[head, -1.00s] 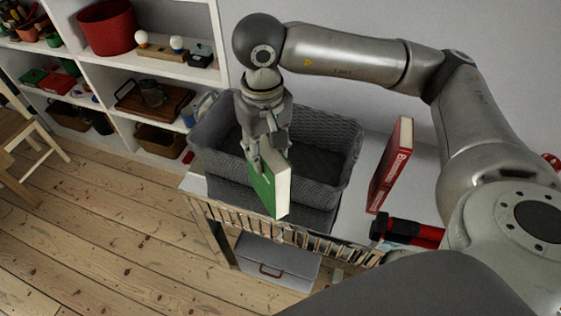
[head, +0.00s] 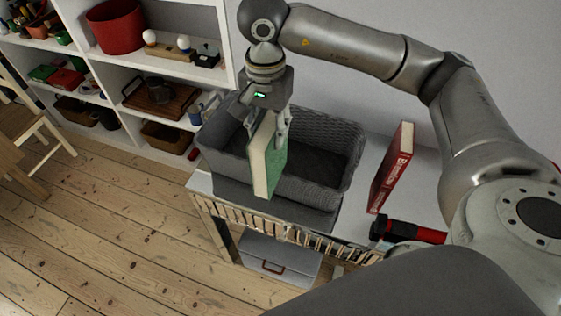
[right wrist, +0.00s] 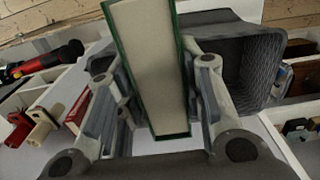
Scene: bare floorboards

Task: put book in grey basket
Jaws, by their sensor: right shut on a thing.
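A green book (head: 276,160) with pale page edges hangs upright from my right gripper (head: 267,125), which is shut on it. In the right wrist view the book (right wrist: 152,65) stands between the two fingers, pages toward the camera. The grey basket (head: 335,135) is a woven, open container on the white table. In the head view the book overlaps the basket's near wall; its lower end shows in front of that wall. The basket also shows in the right wrist view (right wrist: 258,65), behind the book. My left gripper is not in view.
A red book (head: 393,170) stands on the white table right of the basket. A black and red tool (head: 410,232) lies near the table's front edge. A white shelf (head: 195,70) with a red pot (head: 115,28) stands at left. A grey case (head: 275,258) sits below the table.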

